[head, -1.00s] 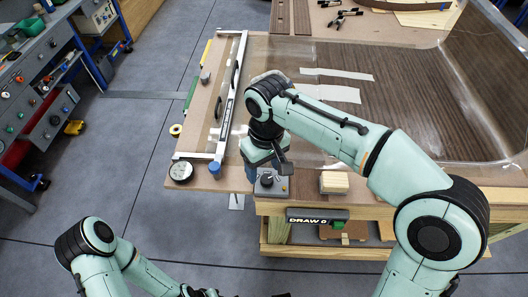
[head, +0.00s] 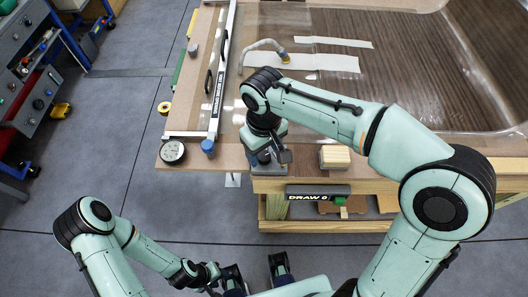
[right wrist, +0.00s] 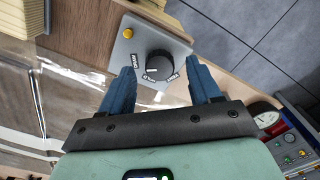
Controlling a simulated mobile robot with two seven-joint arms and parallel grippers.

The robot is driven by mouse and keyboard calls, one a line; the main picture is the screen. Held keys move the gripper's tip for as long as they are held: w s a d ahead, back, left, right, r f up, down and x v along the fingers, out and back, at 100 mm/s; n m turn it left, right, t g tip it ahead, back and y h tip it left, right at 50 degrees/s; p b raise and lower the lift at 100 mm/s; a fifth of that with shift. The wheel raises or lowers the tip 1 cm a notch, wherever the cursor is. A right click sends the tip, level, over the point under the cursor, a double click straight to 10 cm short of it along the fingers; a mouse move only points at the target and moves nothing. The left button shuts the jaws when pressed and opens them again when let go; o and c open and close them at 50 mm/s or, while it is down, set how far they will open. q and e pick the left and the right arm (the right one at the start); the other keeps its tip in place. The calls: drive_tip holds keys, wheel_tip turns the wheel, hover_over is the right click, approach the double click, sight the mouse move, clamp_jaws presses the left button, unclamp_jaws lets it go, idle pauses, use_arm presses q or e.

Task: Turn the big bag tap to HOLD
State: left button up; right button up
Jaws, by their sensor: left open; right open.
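The big bag tap is a dark round knob (right wrist: 158,64) on a grey plate in the right wrist view. A pale pointer mark and small printed labels, hard to read, show around it. My right gripper (right wrist: 160,68) is open, with one blue finger on each side of the knob; I cannot tell whether they touch it. In the head view this gripper (head: 268,150) is over the tap at the table's front edge and hides most of it. My left gripper (head: 256,268) is open and empty, low in front of the table.
A sign reading DRAW 0 (head: 318,191) hangs on the table front. A wooden block (head: 335,157) stands right of the tap, with a blue cap (head: 208,147) and a gauge (head: 172,151) to the left. A hose (head: 262,44) lies over the clear bag. A yellow button (right wrist: 128,33) is beside the knob.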

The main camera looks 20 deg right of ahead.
drive_tip(key=shift+f, duration=0.65)
use_arm(q)
drive_tip(key=shift+f, duration=0.1)
use_arm(e)
drive_tip(key=c, duration=1)
drive_tip(key=shift+c, duration=0.2)
drive_tip(key=shift+r, duration=0.1)
drive_tip(key=n+p, duration=0.2)
drive_tip(key=n, duration=0.3)
drive_tip(key=shift+n+p, duration=0.35)
drive_tip(key=shift+n, duration=0.05)
use_arm(q)
drive_tip(key=r, duration=0.1)
drive_tip(key=w+r+p, duration=0.1)
drive_tip(key=r, duration=0.1)
drive_tip(key=w+r+p, duration=0.1)
drive_tip(key=r, duration=0.1)
drive_tip(key=shift+w+r, duration=0.2)
use_arm(e)
drive_tip(key=n, duration=0.5)
drive_tip(key=shift+w+n, duration=0.1)
drive_tip(key=shift+n, duration=0.3)
use_arm(q)
drive_tip(key=shift+r, duration=0.1)
